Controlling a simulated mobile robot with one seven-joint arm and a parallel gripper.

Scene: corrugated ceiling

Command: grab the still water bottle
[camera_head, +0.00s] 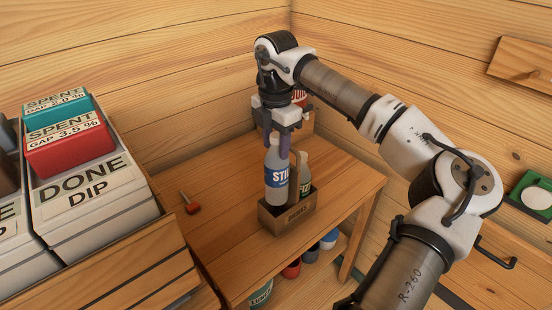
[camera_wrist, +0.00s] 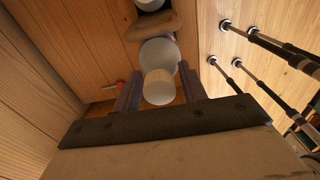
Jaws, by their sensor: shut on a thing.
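The still water bottle (camera_head: 277,178) is pale with a blue label reading "STI…". My gripper (camera_head: 277,150) points down from above, shut on the bottle's upper part. In the wrist view, the bottle's pale cap (camera_wrist: 159,88) lies between the two fingers (camera_wrist: 159,72). I cannot tell whether the bottle is lifted off the crate floor.
A second bottle (camera_head: 305,172) with a green label stands close behind on the right. A small red item (camera_head: 193,206) lies on the table (camera_head: 215,240). Large labelled bins (camera_head: 85,200) fill the left. Several cans (camera_head: 291,268) sit below the tabletop. Wooden walls close the back.

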